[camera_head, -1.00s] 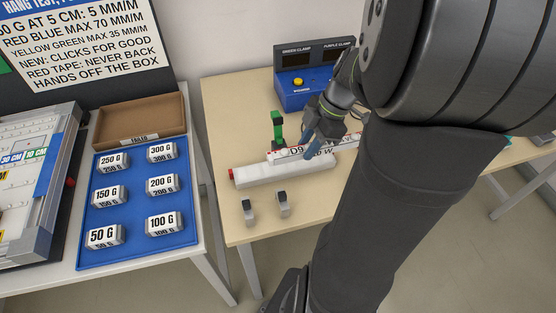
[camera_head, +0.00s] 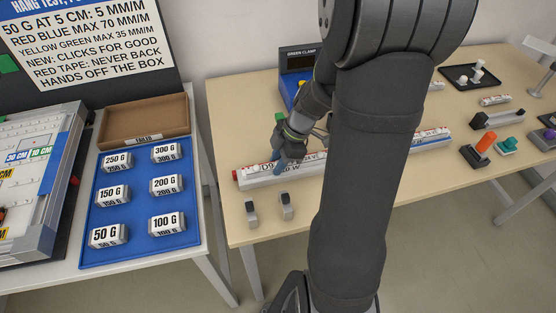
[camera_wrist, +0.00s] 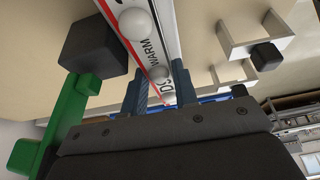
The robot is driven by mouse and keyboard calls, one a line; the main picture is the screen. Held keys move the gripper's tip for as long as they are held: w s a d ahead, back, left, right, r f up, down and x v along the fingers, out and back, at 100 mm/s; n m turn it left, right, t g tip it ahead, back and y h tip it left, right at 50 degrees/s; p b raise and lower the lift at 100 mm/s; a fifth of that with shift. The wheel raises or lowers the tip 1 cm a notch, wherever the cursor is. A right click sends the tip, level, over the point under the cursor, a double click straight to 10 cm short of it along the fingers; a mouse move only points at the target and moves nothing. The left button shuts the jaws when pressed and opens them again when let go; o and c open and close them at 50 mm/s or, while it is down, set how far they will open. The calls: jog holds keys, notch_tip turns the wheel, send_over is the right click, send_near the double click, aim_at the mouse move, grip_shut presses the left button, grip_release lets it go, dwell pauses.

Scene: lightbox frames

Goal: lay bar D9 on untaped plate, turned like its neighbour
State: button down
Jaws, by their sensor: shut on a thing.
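Bar D9 (camera_head: 267,168) is a white strip with black lettering, a red line and white domes. My gripper (camera_head: 282,163) is shut on it, with one blue finger on each side, as the wrist view (camera_wrist: 160,88) shows. There the bar (camera_wrist: 167,32) runs lengthwise away between the fingers. In the head view the bar lies along the top of a long white beam (camera_head: 252,182) with a red left end. I cannot tell whether it touches the beam. My arm hides the middle of the beam; a blue-marked strip (camera_head: 432,141) shows at its right end. I cannot make out the plates.
A green clamp (camera_head: 279,118) stands just behind the bar; it is close on the left in the wrist view (camera_wrist: 75,110). Two grey clips (camera_head: 287,205) stand in front. A blue control box (camera_head: 296,88) is behind. Coloured parts and a black tray (camera_head: 462,84) lie right.

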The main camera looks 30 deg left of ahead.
jog(key=c, duration=1.1)
grip_release()
jog(key=shift+c, duration=0.2)
jog(key=v, duration=1.2)
jog(key=x, duration=1.2)
jog(key=shift+s+f, duration=0.1)
jog(key=shift+f, duration=0.1)
notch_tip(320, 180, up, 3)
jog(key=shift+f, duration=0.15)
jog(key=shift+r, duration=0.75)
